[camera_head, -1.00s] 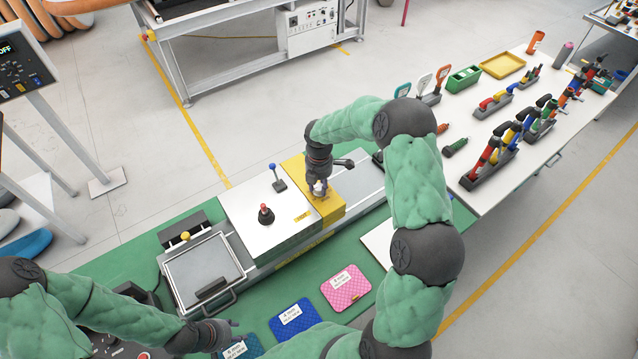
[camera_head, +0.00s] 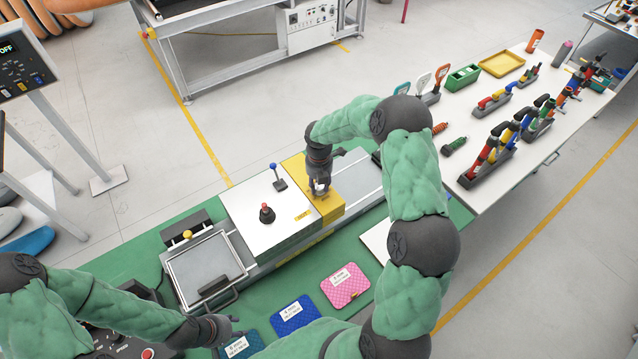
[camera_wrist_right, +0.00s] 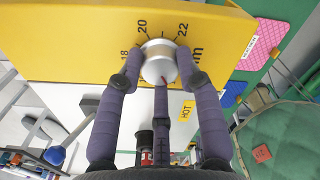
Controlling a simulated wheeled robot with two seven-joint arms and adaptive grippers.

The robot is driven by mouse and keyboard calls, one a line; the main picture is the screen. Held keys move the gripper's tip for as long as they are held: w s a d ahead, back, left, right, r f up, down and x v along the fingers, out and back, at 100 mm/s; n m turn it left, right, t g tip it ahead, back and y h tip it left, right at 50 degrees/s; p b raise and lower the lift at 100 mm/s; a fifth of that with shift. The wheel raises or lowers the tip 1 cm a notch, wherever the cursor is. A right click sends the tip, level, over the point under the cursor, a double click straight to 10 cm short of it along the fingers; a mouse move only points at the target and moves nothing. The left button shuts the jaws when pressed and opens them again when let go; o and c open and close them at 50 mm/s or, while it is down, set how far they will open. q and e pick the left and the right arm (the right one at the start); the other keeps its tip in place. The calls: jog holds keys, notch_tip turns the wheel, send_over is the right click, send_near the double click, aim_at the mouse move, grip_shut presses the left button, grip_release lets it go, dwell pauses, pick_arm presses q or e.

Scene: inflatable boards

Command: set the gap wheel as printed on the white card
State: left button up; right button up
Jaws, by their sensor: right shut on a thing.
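The gap wheel (camera_wrist_right: 160,62) is a silver knob with a tan face on the yellow block (camera_head: 306,170). In the right wrist view it sits by a printed scale showing 18, 20 and 22. My right gripper (camera_head: 320,187) is shut on the wheel, with its fingers (camera_wrist_right: 160,70) on both sides of it. A short red mark shows at the wheel's lower edge. My left gripper (camera_head: 228,326) is low at the front, beside the teal board sample (camera_head: 245,344); its jaws are unclear. White labels lie on the samples, their print too small to read; I cannot tell which is the card.
A blue sample (camera_head: 294,316) and a pink sample (camera_head: 345,286) lie on the green bench. A white housing (camera_head: 262,222) with red-knobbed and blue-knobbed levers adjoins the yellow block. A framed plate (camera_head: 205,268) with a handle is left of it. A white tool table (camera_head: 480,130) stands right.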

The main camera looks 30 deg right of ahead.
dwell(0.4)
jog(key=o, duration=1.2)
jog(key=shift+c, duration=0.2)
jog(key=shift+r, duration=0.1)
notch_tip(320, 180, up, 12)
jog(key=shift+f, duration=0.2)
